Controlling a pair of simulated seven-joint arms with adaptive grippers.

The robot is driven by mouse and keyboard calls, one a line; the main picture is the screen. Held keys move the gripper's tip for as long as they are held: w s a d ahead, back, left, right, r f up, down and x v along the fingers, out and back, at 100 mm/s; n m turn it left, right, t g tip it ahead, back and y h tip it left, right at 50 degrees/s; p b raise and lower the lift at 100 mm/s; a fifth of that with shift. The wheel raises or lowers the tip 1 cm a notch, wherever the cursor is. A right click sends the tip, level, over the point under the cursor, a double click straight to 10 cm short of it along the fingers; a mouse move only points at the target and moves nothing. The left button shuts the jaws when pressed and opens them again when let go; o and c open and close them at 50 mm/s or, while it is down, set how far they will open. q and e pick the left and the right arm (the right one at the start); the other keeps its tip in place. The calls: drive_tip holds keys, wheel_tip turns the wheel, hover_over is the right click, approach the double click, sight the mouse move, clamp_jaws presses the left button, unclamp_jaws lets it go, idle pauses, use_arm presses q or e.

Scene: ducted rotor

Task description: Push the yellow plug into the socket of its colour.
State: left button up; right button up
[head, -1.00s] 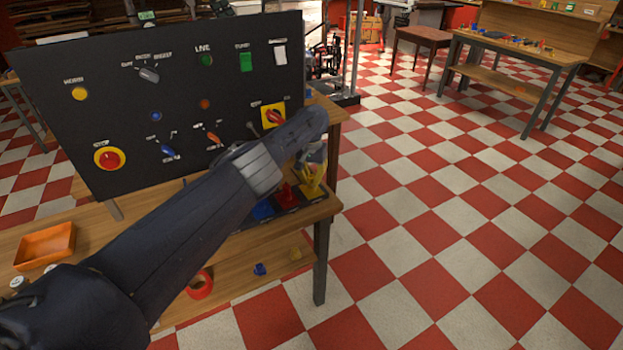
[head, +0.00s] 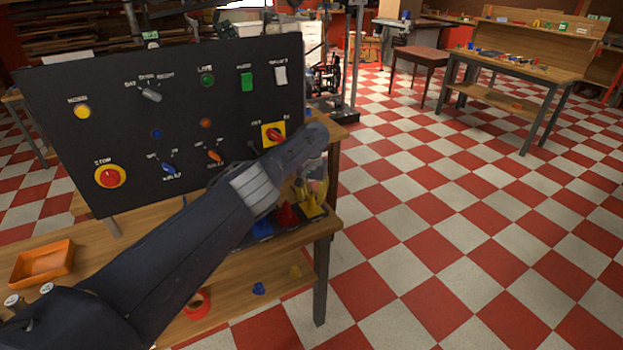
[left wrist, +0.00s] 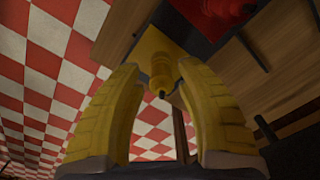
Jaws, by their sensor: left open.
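The yellow plug (left wrist: 162,72) stands at a yellow socket plate (left wrist: 150,45) in the left wrist view, its dark end facing the camera. I cannot tell how deep it sits. My left gripper (left wrist: 158,68) is open, with its yellow fingers on either side of the plug and gaps visible. In the head view my left gripper (head: 315,184) is over the yellow socket (head: 310,208) at the table's right end, partly hidden by my forearm. A red socket (head: 287,215) and a blue socket (head: 262,228) sit beside it. My right gripper is not in view.
A black control panel (head: 110,135) with knobs and buttons stands behind my arm. An orange tray (head: 45,262) is on the table at left. A red tape roll (head: 197,304) and small blue (head: 259,288) and yellow pieces lie on the lower shelf. Open floor is at right.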

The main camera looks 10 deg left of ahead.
use_arm(q)
wheel_tip(320, 180, up, 11)
idle(0.5)
drive_tip(key=shift+f, duration=0.1)
idle(0.3)
